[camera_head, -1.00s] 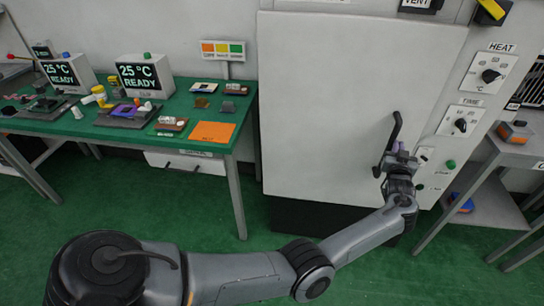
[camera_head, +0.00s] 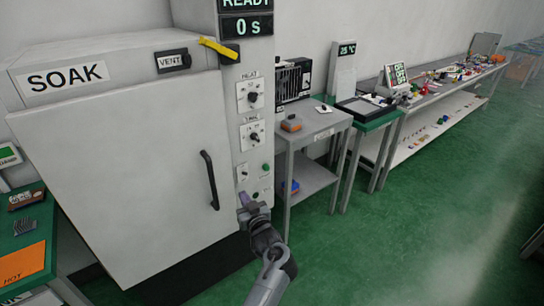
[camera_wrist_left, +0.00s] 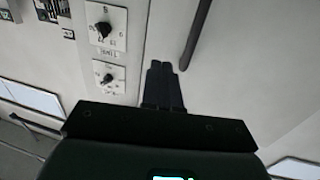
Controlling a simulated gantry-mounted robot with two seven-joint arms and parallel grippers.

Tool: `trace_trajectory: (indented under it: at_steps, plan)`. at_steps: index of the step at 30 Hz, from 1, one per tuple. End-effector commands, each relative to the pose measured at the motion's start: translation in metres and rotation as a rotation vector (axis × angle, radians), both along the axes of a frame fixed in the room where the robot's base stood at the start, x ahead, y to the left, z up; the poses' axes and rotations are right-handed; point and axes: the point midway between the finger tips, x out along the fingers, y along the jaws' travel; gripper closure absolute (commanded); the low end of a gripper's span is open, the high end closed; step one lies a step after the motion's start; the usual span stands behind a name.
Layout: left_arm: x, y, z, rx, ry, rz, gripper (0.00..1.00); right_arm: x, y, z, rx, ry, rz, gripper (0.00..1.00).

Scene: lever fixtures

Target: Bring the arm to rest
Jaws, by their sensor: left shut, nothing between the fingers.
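My left gripper (camera_head: 245,202) is shut and empty. In the head view it shows just right of the lower end of the black door handle (camera_head: 209,180), with a gap between them, in front of the lower control panel of the big grey SOAK oven (camera_head: 120,180). In the left wrist view the closed dark fingers (camera_wrist_left: 161,85) point at the oven front, with the handle (camera_wrist_left: 196,35) beside them to the right. The oven door looks shut. My right gripper is in neither view.
Green floor (camera_head: 400,230) at the right is open.

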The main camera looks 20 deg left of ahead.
Motion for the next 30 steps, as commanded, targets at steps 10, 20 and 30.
trace_trajectory:
  at_steps: [10,20,30]
  plan:
    - [-0.034,0.025,-0.052,-0.138,0.096,-0.115,1.0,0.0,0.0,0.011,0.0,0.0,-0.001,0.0]
    - [-0.172,-0.006,-0.116,-0.342,0.48,-0.477,1.0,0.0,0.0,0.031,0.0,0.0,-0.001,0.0]
    - [-0.372,-0.073,-0.112,-0.389,1.014,-0.742,1.0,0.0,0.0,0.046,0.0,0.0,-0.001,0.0]
